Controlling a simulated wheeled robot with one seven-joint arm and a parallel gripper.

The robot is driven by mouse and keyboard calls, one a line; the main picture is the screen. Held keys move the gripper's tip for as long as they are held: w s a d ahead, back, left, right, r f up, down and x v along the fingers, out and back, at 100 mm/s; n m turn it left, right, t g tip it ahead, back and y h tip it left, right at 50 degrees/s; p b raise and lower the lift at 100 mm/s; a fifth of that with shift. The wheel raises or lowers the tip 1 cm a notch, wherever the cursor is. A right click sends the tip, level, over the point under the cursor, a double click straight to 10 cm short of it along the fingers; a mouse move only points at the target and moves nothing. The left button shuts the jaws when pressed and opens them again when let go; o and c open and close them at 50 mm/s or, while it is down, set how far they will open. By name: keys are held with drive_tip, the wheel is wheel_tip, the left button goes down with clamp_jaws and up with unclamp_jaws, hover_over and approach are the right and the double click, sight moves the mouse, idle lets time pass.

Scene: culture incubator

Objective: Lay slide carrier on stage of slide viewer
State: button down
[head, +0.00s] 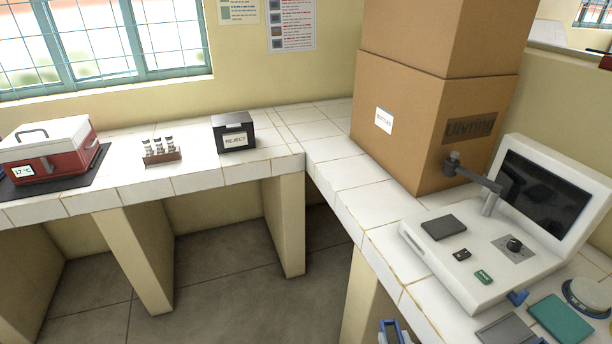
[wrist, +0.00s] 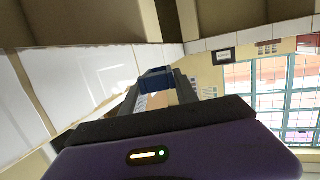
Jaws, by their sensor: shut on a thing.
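The slide viewer (head: 462,270) is a white device on the right-hand counter, with a dark tilted screen (head: 547,192) and a grey arm over its base. Its stage seems to be the dark flat plate (head: 442,226) on the base; nothing lies on it. My gripper (head: 391,332) shows at the bottom edge of the head view, in front of the counter edge and below-left of the viewer. In the wrist view its grey fingers are shut on a blue piece (wrist: 157,79), apparently the slide carrier. Most of the carrier's shape is hidden.
Stacked cardboard boxes (head: 420,125) stand behind the viewer. A grey plate (head: 507,330), a blue piece (head: 517,297), a teal pad (head: 560,318) and a round container (head: 587,297) lie before it. A REJECT box (head: 234,132), vial rack (head: 161,156) and red cooler (head: 48,158) stand left.

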drive_tip(key=shift+s+a+f+n+y, duration=0.35)
drive_tip(key=shift+s+a+f, duration=0.25)
drive_tip(key=shift+a+f, duration=0.2)
drive_tip(key=shift+m+h, duration=0.55)
drive_tip(key=shift+h, duration=0.1)
drive_tip(key=s+d+f, duration=0.1)
drive_tip(key=s+f, duration=0.1)
drive_tip(key=s+d+f, duration=0.1)
drive_tip(key=f, duration=0.1)
drive_tip(key=shift+s+d+f, duration=0.1)
drive_tip(key=shift+s+d, duration=0.05)
drive_tip(key=shift+d, duration=0.2)
